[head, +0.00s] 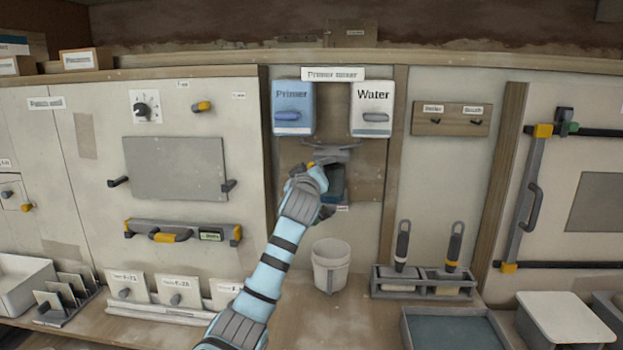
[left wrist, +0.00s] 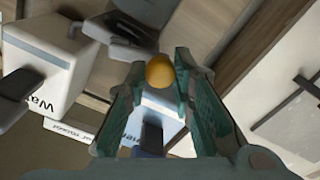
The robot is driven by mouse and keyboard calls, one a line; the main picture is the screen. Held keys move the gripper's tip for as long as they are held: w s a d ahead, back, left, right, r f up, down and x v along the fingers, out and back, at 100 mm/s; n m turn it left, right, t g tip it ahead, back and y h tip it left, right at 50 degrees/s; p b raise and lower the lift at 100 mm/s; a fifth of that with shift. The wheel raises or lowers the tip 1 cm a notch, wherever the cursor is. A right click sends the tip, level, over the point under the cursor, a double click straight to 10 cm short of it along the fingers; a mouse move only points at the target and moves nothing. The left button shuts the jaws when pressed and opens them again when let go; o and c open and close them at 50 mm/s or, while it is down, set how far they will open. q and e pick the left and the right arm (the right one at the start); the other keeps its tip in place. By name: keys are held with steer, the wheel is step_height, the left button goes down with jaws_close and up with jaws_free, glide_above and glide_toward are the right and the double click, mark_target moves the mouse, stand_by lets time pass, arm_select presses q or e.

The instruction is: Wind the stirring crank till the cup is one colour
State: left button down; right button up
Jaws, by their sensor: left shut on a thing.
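The primer mixer is on the wall in the middle of the head view, with a blue Primer box (head: 293,107) and a white Water box (head: 371,108) above. My left gripper (head: 313,170) is in front of it. In the left wrist view its two green fingers (left wrist: 159,72) are shut on the yellow-orange crank knob (left wrist: 160,71). A dark blue cup-like shape (head: 336,186) shows just behind the gripper, partly hidden. I cannot tell whether its contents are one colour. My right gripper is in neither view.
A white bucket (head: 331,268) stands on the bench below the mixer. A rack with two brushes (head: 427,281) and a blue-grey tray (head: 455,331) are to its right. A grey panel (head: 175,168) and yellow-ended rail (head: 183,231) are on the wall to the left.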

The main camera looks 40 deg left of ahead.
arm_select(q)
steer(key=f+n+b, duration=0.1)
steer(key=n+b, duration=0.2)
steer(key=w+d+f+n+b, duration=0.1)
steer(key=n+b, duration=0.2)
steer(key=n, duration=0.1)
steer(key=w+d+f+n+b, duration=0.1)
steer(key=n+b, duration=0.2)
steer(key=shift+d+f+n, duration=0.1)
steer(key=shift+d+n, duration=0.15)
steer(key=shift+n, duration=0.15)
steer(key=c, duration=1.5)
jaws_free()
steer(key=shift+o, duration=0.7)
